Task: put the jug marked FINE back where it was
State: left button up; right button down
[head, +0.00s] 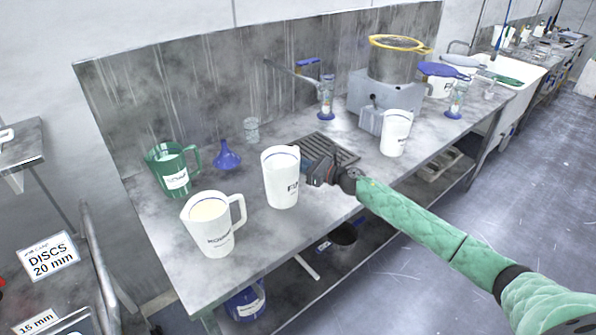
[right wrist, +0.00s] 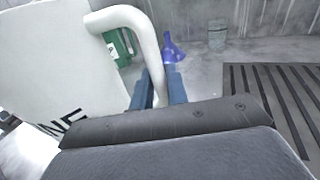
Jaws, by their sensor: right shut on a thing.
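The white jug marked FINE (head: 281,180) is upright at the front middle of the bench, its label partly hidden by my right gripper. My right gripper (head: 308,170) comes from the right and is shut on the jug's handle. In the right wrist view the jug (right wrist: 60,70) fills the left side, with the letters NE showing, and its handle passes between the blue fingertips (right wrist: 160,88). I cannot tell whether its base touches the bench. My left gripper is not in view.
On the metal bench (head: 180,268), a cream-filled white jug (head: 214,226) and a green jug (head: 172,168) stand left. A blue funnel (head: 227,157) and a clear cup (head: 251,131) stand behind. A drain grate (head: 330,147) lies right, and another white jug (head: 396,133) stands beyond it.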

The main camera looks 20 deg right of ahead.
jog(key=shift+f+p, duration=0.7)
jog(key=shift+f, duration=1.3)
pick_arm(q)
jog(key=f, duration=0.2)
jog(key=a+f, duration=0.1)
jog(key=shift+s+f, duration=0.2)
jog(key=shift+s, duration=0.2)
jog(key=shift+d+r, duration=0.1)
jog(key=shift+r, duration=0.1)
pick_arm(e)
jog(key=shift+f, duration=0.15)
jog(key=c, duration=1.6)
grip_release()
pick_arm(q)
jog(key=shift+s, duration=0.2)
pick_arm(e)
jog(key=shift+o, duration=1.1)
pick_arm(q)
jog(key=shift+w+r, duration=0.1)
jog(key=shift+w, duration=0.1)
